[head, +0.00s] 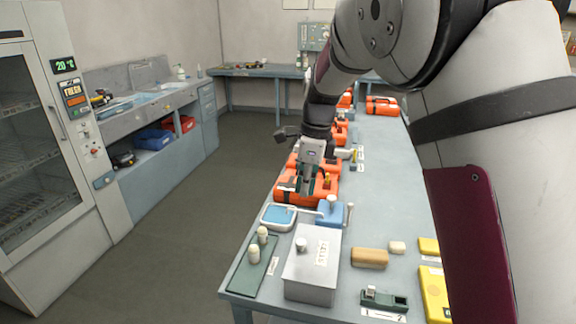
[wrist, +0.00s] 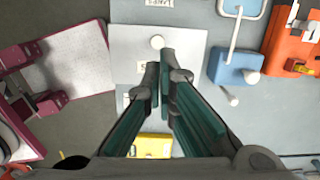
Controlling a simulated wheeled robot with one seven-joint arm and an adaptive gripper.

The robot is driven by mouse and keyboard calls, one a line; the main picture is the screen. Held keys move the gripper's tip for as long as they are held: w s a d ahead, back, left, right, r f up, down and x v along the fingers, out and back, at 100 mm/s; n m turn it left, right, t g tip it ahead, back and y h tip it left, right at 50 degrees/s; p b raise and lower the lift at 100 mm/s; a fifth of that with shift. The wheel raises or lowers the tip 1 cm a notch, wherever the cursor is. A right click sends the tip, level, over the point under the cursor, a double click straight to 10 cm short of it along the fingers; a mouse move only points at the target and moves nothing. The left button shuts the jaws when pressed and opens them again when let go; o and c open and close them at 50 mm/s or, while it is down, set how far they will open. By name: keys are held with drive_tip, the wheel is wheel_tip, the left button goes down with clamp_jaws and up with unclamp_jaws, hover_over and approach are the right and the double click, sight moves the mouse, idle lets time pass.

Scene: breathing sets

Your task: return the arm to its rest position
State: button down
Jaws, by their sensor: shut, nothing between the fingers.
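My arm reaches in from the upper right of the head view, over the grey-blue workbench (head: 385,190). My gripper (head: 307,190) points down at its end, in front of an orange case (head: 290,190) in that view. In the wrist view, my gripper (wrist: 160,72) has its two green-lined fingers close together, with nothing held. Below the fingertips in the wrist view is a light grey box top (wrist: 185,45) with a pale round knob (wrist: 157,42). The grey box (head: 312,278) also shows in the head view. I cannot tell the gripper's exact height above it.
A blue box (head: 331,213) with a white handle stands behind the grey box. A green plate (head: 252,262) with pale knobs, a tan block (head: 369,258) and yellow cases (head: 434,292) lie nearby. More orange cases line the bench. Open floor (head: 180,230) lies left, before a glass-door cabinet (head: 40,150).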

drive_tip(key=s+d+r+n+t, duration=0.1)
drive_tip(key=s+d+r+n, duration=0.2)
drive_tip(key=s+r+n, duration=0.3)
drive_tip(key=s+d+r+n+t, duration=0.1)
drive_tip(key=s+d+r+n, duration=0.3)
drive_tip(key=s, duration=0.4)
drive_tip(key=s+d+n+t+h, duration=0.1)
drive_tip(key=s+d+n+t, duration=0.1)
drive_tip(key=s+n, duration=0.9)
drive_tip(key=s+d, duration=0.1)
drive_tip(key=s, duration=0.5)
drive_tip(key=shift+s+d+r+t, duration=0.2)
drive_tip(key=shift+s+d+t, duration=0.05)
drive_tip(key=shift+d+t, duration=0.15)
